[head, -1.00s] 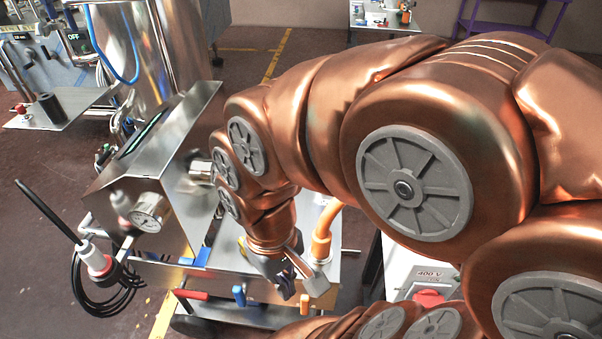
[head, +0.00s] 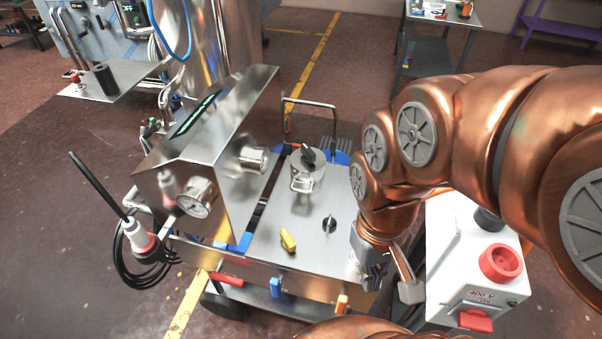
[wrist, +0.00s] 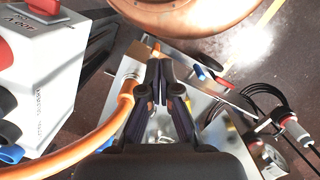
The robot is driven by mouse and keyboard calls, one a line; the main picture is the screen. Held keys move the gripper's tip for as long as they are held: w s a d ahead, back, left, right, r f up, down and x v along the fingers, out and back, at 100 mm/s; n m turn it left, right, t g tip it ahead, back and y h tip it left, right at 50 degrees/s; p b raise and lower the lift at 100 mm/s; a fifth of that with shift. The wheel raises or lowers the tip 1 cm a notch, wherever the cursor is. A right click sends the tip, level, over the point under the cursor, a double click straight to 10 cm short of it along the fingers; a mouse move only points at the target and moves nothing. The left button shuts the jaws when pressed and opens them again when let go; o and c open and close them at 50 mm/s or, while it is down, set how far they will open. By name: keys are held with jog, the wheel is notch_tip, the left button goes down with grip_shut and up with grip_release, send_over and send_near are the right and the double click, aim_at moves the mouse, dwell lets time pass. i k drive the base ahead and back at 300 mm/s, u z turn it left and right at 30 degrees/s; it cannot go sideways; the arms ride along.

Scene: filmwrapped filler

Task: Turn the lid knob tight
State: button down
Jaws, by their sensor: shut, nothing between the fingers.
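A round metal lid (head: 304,160) with a black knob (head: 308,157) on it sits on the steel top of the cart (head: 285,215), near its back. A metal clasp-like part (head: 302,183) shows at its front. A smaller black knob (head: 329,224) and a yellow handle (head: 288,240) stand nearer on the same top. My gripper (head: 390,283) hangs at the cart's right edge, pointing down, to the right and in front of the lid and apart from it. In the wrist view my gripper (wrist: 160,72) has its fingertips together, empty. I cannot make out the lid knob there.
A slanted steel cabinet (head: 225,130) with a pressure gauge (head: 193,197) stands left of the lid. A white box (head: 465,270) with a red socket (head: 501,261) stands right of my gripper. An orange hose (wrist: 110,120) runs close beside the fingers.

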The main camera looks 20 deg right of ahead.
aim_at(310, 156)
jog(key=k, duration=0.45)
jog(key=u, duration=0.9)
jog(key=i, duration=0.75)
jog(key=z, duration=0.5)
